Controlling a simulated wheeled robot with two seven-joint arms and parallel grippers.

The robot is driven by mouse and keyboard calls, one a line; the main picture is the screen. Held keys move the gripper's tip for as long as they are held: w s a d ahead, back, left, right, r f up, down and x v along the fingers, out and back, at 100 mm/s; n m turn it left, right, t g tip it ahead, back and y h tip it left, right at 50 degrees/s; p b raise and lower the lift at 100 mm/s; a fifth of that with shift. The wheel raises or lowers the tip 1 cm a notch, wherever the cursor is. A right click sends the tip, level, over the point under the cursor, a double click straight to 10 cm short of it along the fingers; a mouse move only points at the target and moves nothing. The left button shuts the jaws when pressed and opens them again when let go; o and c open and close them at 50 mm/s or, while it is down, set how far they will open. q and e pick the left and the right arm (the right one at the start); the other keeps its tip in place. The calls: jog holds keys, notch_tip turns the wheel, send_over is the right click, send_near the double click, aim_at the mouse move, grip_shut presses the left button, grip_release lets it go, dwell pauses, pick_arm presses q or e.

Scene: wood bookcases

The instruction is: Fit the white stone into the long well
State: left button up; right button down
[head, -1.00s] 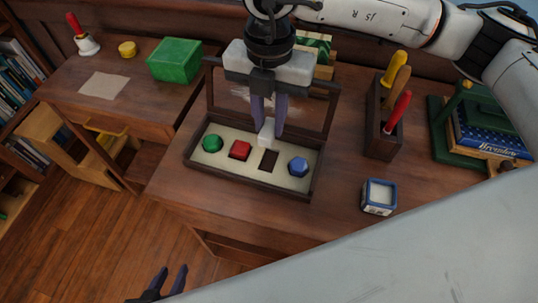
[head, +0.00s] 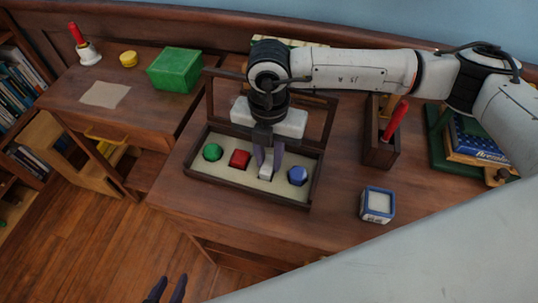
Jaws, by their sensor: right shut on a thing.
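The dark-framed tray (head: 205,180) with a cream panel stands on the desk. A green stone (head: 212,152), a red stone (head: 239,158) and a blue stone (head: 297,176) sit in its panel. My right gripper (head: 267,168) points down between the red and blue stones, shut on the white stone (head: 265,174). The white stone is low at the long well, mostly hidden by the fingers; I cannot tell how deep it sits. My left gripper (head: 167,289) is low at the bottom edge, open and empty, away from the desk.
A blue-and-white box (head: 377,204) stands right of the tray. A tool holder (head: 379,152) with a red handle and a book stack (head: 470,140) are further right.

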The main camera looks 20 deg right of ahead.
aim_at(269, 162)
jog(key=shift+s+f+b, duration=0.15)
jog(key=shift+f+b, duration=0.25)
jog(key=shift+f, duration=0.1)
jog(key=c, duration=1.6)
grip_release()
jog(key=shift+f, duration=0.1)
jog(key=shift+o, duration=0.2)
jog(key=shift+s+d, duration=0.1)
jog(key=shift+r+p, duration=0.65)
jog(key=shift+r, duration=0.1)
notch_tip(269, 162, up, 12)
jog(key=shift+w+b, duration=0.2)
jog(key=shift+b, duration=0.25)
jog(key=shift+f, duration=0.1)
